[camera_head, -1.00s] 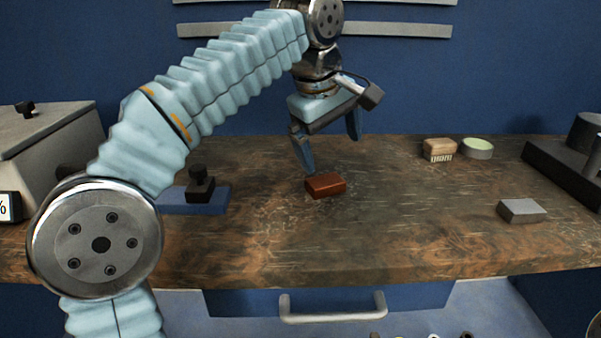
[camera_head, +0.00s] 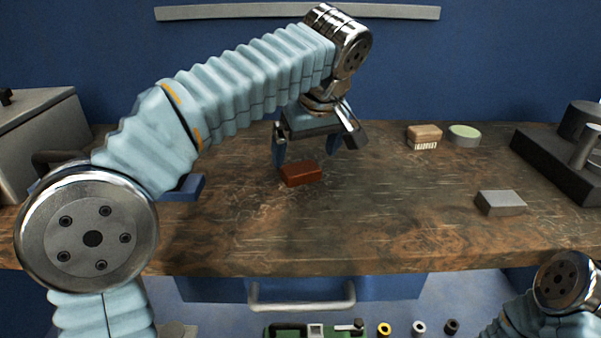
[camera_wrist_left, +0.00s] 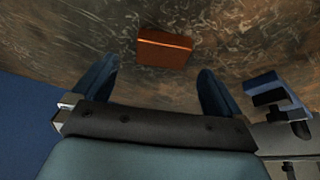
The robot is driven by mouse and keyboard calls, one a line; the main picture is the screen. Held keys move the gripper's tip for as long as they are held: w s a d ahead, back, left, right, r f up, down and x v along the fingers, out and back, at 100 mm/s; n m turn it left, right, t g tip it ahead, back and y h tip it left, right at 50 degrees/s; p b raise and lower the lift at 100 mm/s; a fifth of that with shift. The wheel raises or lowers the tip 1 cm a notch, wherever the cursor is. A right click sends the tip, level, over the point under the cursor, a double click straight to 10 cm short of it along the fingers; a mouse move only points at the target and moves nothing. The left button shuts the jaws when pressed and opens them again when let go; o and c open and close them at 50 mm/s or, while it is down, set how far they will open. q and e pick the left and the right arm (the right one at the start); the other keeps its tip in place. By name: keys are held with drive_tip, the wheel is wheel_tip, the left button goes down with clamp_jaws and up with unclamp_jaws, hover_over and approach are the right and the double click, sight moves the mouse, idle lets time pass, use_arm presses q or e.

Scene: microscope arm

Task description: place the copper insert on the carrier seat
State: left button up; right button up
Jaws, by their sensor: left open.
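The copper insert (camera_head: 301,174), a small red-brown block, lies flat on the wooden bench. It also shows in the left wrist view (camera_wrist_left: 165,48), just beyond the fingertips and between their lines. My left gripper (camera_head: 306,155) is open and empty, pointing down just behind and above the insert; its two fingers (camera_wrist_left: 156,68) are spread wider than the block. A blue base (camera_head: 184,188) stands left of the insert, mostly behind my left arm; its black clamp (camera_wrist_left: 270,97) shows in the left wrist view. I cannot tell whether it is the carrier seat. My right gripper is out of view.
A grey block (camera_head: 501,203) lies at the right of the bench (camera_head: 380,235). A dark stand (camera_head: 560,165) is at the far right, a grey box (camera_head: 40,130) at the left. The bench middle is clear.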

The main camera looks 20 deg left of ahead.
sight(301, 168)
use_arm(q)
drive_tip(key=x, duration=0.4)
drive_tip(key=shift+f, duration=0.3)
drive_tip(key=shift+r, duration=0.1)
drive_tip(key=c, duration=1.7)
